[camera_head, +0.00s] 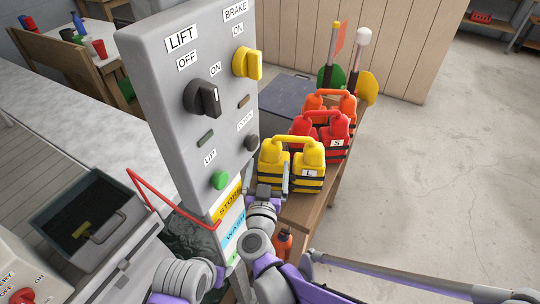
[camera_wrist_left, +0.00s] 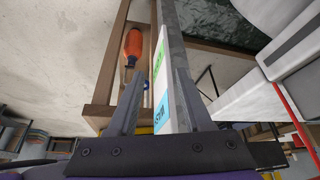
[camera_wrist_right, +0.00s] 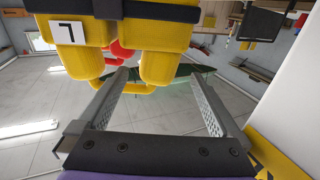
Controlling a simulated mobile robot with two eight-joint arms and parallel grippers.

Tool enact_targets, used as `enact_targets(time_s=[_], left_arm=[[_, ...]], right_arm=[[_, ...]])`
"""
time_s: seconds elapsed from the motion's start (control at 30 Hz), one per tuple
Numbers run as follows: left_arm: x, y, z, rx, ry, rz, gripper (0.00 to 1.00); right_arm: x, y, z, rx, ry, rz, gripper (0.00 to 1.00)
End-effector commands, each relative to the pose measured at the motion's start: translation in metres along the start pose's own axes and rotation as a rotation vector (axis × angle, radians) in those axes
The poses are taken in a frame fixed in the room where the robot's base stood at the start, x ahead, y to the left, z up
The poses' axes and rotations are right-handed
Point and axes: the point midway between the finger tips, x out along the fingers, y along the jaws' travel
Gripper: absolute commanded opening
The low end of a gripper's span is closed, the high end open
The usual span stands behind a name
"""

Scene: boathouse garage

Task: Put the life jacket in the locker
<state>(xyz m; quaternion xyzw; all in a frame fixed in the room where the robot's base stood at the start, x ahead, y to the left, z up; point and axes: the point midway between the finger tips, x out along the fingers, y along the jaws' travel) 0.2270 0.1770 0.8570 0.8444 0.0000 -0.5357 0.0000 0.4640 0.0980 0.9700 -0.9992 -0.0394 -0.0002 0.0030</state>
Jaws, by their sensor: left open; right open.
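A yellow life jacket (camera_head: 292,165) with black straps, an "L" tag and a top handle stands upright on a wooden bench (camera_head: 322,205). A red jacket (camera_head: 322,135) tagged "S" and an orange jacket (camera_head: 342,104) stand behind it. My right gripper (camera_head: 272,188) is open at the yellow jacket's near left side. In the right wrist view the yellow jacket (camera_wrist_right: 165,40) and its handle lie at the open fingertips (camera_wrist_right: 160,76); contact is unclear. My left gripper (camera_wrist_left: 155,85) is open, with the labelled post (camera_wrist_left: 165,75) between or beyond its fingers. I cannot tell which container is the locker.
A grey control panel (camera_head: 205,100) with knobs stands close to my arms. A dark grey flat-topped box (camera_head: 285,95) is behind it. An open grey bin (camera_head: 60,215) is at left. Paddles (camera_head: 362,85) stand behind the jackets. An orange bottle (camera_wrist_left: 132,45) sits low. The right floor is clear.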

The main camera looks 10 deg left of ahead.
Motion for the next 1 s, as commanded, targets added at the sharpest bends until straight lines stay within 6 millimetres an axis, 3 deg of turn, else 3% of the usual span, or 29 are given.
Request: enact_targets(time_s=[0.1, 0.33, 0.77, 1.0], left_arm=[[0.003, 0.000, 0.002, 0.000, -0.001, 0.000, 0.50], [0.004, 0.000, 0.003, 0.000, -0.002, 0.000, 0.50], [0.004, 0.000, 0.002, 0.000, -0.002, 0.000, 0.50], [0.004, 0.000, 0.002, 0.000, -0.002, 0.000, 0.50]], right_arm=[[-0.025, -0.001, 0.001, 0.002, 0.000, -0.004, 1.00], [-0.051, 0.000, 0.000, 0.001, 0.000, -0.001, 1.00], [-0.052, 0.005, -0.008, 0.006, 0.014, -0.028, 1.00], [-0.054, 0.038, -0.033, 0.009, -0.028, -0.269, 1.00]])
